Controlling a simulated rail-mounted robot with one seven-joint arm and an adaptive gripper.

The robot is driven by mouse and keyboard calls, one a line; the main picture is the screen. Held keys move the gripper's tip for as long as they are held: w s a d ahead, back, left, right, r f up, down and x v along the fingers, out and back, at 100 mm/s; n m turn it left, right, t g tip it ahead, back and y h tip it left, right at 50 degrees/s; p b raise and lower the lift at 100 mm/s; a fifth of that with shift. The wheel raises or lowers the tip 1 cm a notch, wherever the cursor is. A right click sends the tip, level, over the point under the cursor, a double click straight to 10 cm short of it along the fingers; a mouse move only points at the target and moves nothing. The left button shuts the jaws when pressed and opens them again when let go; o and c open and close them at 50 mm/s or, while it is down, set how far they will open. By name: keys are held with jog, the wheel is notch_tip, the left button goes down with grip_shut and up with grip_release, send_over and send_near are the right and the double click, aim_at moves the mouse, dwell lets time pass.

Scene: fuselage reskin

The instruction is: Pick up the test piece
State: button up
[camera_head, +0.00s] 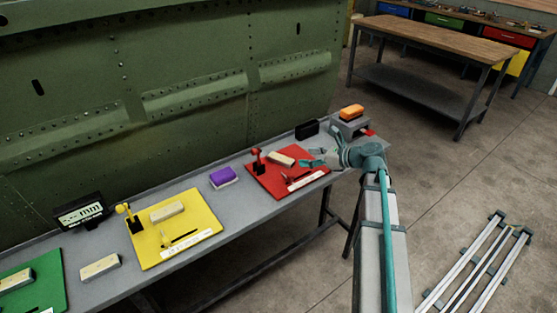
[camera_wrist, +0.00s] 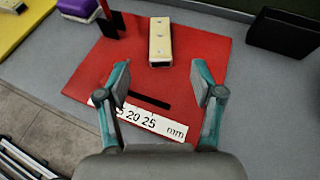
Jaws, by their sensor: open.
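A pale block (camera_head: 280,159), which looks like a test piece, lies on the red mat (camera_head: 262,178). In the wrist view the block (camera_wrist: 160,46) lies ahead of the fingertips, roughly centred between them. My gripper (camera_head: 308,163) is open and empty over the red mat; it also shows in the wrist view (camera_wrist: 161,76). Similar blocks lie on the yellow mat (camera_head: 167,212), on the green mat (camera_head: 17,280) and on bare bench (camera_head: 100,267) between those two mats. I cannot tell which block the task means.
A red stand (camera_head: 256,160) rises beside the block. A strip with numbers and "mm" (camera_wrist: 142,120) lies on the mat. A purple-topped block (camera_head: 223,177), a black box (camera_head: 307,129), an orange-topped item (camera_head: 351,112) and a display (camera_head: 80,211) stand on the bench. A green panel wall rises behind.

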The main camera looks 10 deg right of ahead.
aim_at(285, 159)
jog(key=x, duration=0.4)
jog(key=shift+w+a+f, duration=0.15)
jog(key=shift+w, duration=0.05)
jog(key=shift+f+p+x, duration=0.25)
jog(key=shift+p+x, duration=0.25)
jog(key=shift+x, duration=0.9)
jog(key=shift+f+p+x, duration=0.2)
jog(key=shift+p+x, duration=0.25)
jog(key=shift+x, duration=0.95)
jog(key=shift+s, duration=0.2)
jog(key=shift+c, duration=0.2)
grip_shut()
jog(key=shift+r, duration=0.15)
